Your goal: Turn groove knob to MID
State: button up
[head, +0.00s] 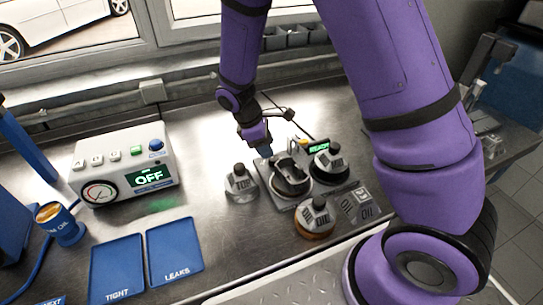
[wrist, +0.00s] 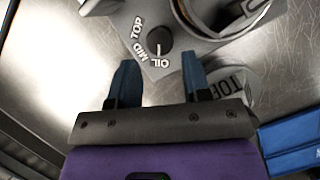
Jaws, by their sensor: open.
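The groove knob (wrist: 160,40) is a small dark round knob on a grey plate in the wrist view. The plate is lettered TOP, MID and OIL around it. The knob's white mark points at OIL. My gripper (wrist: 158,62) is open, its two blue fingers apart with nothing between them. In this view the knob lies just beyond the fingertips, roughly centred between them; I see no contact. In the head view my gripper (head: 265,150) is at the fixture's far left side, and the knob cannot be made out there.
The fixture holds a dark piston-like part (head: 291,178). Around it stand the TOP holder (head: 240,186), the OIL holder (head: 315,217) and a dark-topped holder (head: 330,163) by a green READY display. A tester (head: 125,165) reads OFF at left. Blue TIGHT (head: 117,268) and LEAKS (head: 174,252) mats lie in front.

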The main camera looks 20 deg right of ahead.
aim_at(274, 158)
jog(key=shift+x, duration=2.45)
jog(key=c, duration=0.6)
jog(key=shift+d, duration=0.1)
jog(key=shift+m, duration=0.3)
jog(key=m, duration=0.2)
jog(key=m+g+y, duration=0.1)
jog(key=m, duration=0.1)
jog(key=shift+m+g, duration=0.3)
jog(key=m+y, duration=0.1)
jog(key=m, duration=0.1)
jog(key=m+y, duration=0.1)
jog(key=m, duration=0.2)
jog(key=shift+w+d+g, duration=0.1)
jog(key=shift+g, duration=0.3)
jog(key=shift+m, duration=0.4)
